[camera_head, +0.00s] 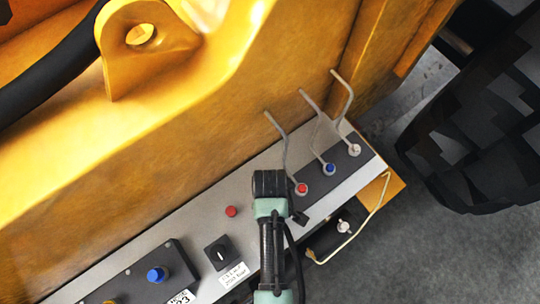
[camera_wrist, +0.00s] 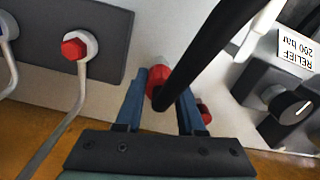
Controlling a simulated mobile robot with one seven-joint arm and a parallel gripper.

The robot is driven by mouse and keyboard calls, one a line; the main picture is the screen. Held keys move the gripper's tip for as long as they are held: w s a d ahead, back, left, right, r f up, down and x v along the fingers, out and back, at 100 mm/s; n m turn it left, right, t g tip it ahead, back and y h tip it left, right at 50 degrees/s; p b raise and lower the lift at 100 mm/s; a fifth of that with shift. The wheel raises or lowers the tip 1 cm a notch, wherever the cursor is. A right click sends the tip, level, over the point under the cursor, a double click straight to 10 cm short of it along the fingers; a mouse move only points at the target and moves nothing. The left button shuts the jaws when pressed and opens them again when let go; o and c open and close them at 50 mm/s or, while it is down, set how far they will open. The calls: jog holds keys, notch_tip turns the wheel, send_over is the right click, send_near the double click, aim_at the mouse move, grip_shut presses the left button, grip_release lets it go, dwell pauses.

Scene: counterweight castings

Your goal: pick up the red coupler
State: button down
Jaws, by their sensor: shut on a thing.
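The red coupler (camera_wrist: 157,82) shows in the wrist view between the two blue fingers of my gripper (camera_wrist: 160,98). The fingers are shut on it, one on each side. A thick black hose (camera_wrist: 215,45) meets it and runs up to the right, covering part of it. In the head view my gripper (camera_head: 270,184) is over the grey panel, left of the red fitting, and the coupler is hidden there. I cannot tell whether the coupler touches the panel.
A dark plate carries a red fitting (camera_head: 302,188), a blue fitting (camera_head: 330,169) and a white fitting (camera_head: 354,150), each with a bent grey lever or pipe. A red button (camera_head: 231,211), a black knob (camera_head: 221,253) and a blue button (camera_head: 157,274) lie left. The yellow body (camera_head: 200,130) rises behind.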

jog(key=shift+r, duration=0.15)
notch_tip(320, 180, up, 9)
jog(key=shift+b, duration=0.5)
jog(key=shift+r, duration=0.4)
